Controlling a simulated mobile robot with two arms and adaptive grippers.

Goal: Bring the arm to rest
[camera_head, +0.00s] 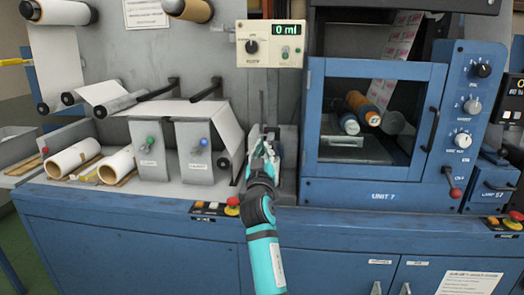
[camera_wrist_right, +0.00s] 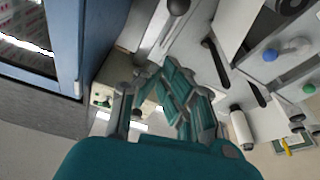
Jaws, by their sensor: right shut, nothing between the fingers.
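My right arm (camera_head: 264,225) reaches up from the bottom middle of the head view, teal with dark joints. Its right gripper (camera_head: 268,143) is in front of a grey recess between the white web and the blue cabinet. The right wrist view shows the gripper (camera_wrist_right: 168,75) with its teal fingers close together and nothing held. Whether the fingertips touch the grey metal parts behind them I cannot tell. My left gripper is in neither view.
The blue UNIT 7 cabinet (camera_head: 311,125) stands close on the right. Two grey control boxes (camera_head: 197,168) with green and blue knobs are on the left, beside paper rolls (camera_head: 72,160). A meter (camera_head: 271,44) reading "0 ml" hangs above. A red emergency button (camera_head: 232,202) is near my forearm.

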